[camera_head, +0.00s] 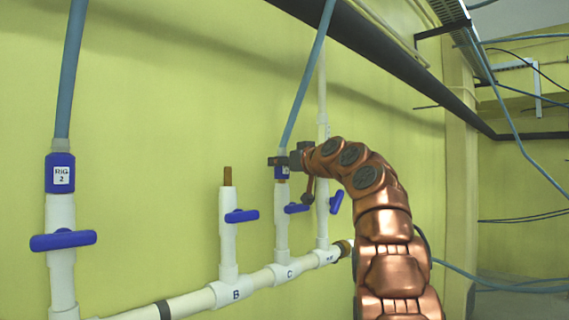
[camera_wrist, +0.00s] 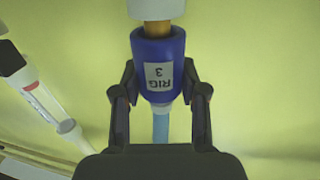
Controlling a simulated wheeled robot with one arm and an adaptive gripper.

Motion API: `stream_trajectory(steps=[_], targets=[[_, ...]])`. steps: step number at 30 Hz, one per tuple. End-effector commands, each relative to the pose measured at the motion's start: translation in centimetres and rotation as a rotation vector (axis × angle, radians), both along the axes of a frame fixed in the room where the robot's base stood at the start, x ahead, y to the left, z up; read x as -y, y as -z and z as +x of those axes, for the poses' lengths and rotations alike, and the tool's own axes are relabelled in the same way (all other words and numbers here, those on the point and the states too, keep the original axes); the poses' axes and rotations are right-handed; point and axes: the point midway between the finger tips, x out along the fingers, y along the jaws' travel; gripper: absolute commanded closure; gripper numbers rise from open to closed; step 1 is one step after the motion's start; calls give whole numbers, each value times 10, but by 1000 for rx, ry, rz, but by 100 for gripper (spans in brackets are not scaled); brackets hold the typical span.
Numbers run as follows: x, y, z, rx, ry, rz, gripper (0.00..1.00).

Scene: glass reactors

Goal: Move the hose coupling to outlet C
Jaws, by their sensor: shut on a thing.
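A blue hose coupling (camera_wrist: 158,62) labelled RIG 3 is between the fingers of my gripper (camera_wrist: 160,95) in the wrist view. A short length of brass stub (camera_wrist: 157,29) shows between it and a white pipe end (camera_wrist: 155,8). In the head view my gripper (camera_head: 281,161) is shut on this coupling (camera_head: 282,173) at the top of outlet C (camera_head: 282,235). The coupling is in line with the outlet, and a blue hose (camera_head: 306,80) rises from it. I cannot tell how deep the stub sits in the coupling. The blue valve handle of C (camera_head: 297,208) is crosswise.
Outlet B (camera_head: 228,245) has a bare brass stub on top and a crosswise blue handle (camera_head: 242,215). Another outlet (camera_head: 322,225) stands close right of C. At left, the RIG 2 coupling (camera_head: 60,173) sits on a white outlet pipe. A yellow wall is behind.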

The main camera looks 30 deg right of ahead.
Motion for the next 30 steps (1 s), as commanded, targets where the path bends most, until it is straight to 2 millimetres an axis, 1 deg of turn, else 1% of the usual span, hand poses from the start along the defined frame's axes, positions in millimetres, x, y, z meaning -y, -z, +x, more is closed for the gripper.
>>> stream_trajectory(steps=[19,28,29,30], targets=[[0,10,0,2,0,0,98],[0,11,0,0,0,0,98],[0,11,0,0,0,0,56],[0,11,0,-1,0,0,51]])
